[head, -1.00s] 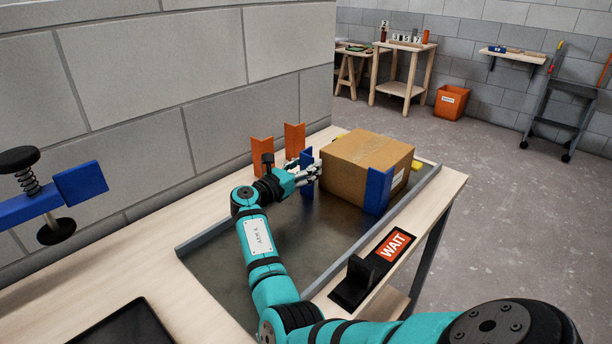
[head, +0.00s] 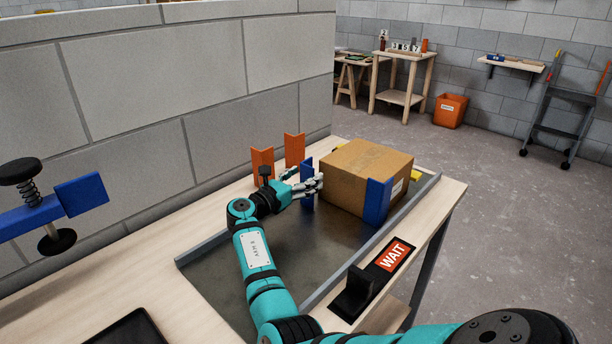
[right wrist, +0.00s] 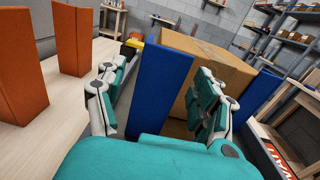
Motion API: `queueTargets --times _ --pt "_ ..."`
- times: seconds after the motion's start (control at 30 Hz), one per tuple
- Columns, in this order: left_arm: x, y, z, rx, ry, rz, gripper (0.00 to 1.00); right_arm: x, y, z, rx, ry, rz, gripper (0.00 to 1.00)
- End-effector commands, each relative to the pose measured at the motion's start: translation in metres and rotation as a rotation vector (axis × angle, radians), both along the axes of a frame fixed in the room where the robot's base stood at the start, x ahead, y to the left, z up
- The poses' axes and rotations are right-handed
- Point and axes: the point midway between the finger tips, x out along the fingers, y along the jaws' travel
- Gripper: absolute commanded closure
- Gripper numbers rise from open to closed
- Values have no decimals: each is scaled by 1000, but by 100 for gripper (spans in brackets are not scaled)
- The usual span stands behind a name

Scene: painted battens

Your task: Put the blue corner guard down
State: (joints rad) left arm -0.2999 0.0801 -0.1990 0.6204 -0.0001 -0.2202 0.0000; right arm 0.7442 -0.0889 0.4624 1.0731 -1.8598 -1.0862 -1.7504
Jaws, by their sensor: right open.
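A blue corner guard (head: 307,168) stands upright at the near left corner of the cardboard box (head: 350,185). My right gripper (head: 305,184) is open around it. In the right wrist view the guard (right wrist: 158,85) stands between the spread fingers of the gripper (right wrist: 160,98), with a visible gap on each side. The box (right wrist: 205,50) is right behind the guard. I cannot tell whether the guard touches the box. A second blue guard (head: 377,200) stands at another box corner. My left gripper is not in view.
Two orange corner guards (head: 262,166) (head: 294,150) stand upright left of the box, near the block wall. A raised grey rail (head: 350,255) edges the dark mat (head: 235,285). A WAIT sign (head: 394,255) lies at the right. A spring-knobbed blue clamp (head: 50,210) juts in at left.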

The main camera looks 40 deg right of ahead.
Motion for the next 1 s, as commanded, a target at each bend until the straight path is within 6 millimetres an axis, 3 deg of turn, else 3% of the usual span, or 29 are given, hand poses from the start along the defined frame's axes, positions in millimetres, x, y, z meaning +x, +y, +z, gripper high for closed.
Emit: queueTargets --times 0.3,0.5,1.0 --pt "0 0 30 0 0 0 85 -9 69 3 2 2 3 30" --pt "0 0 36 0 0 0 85 -13 98 2 1 0 1 30" --pt "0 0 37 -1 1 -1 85 -15 108 0 0 0 -1 30"
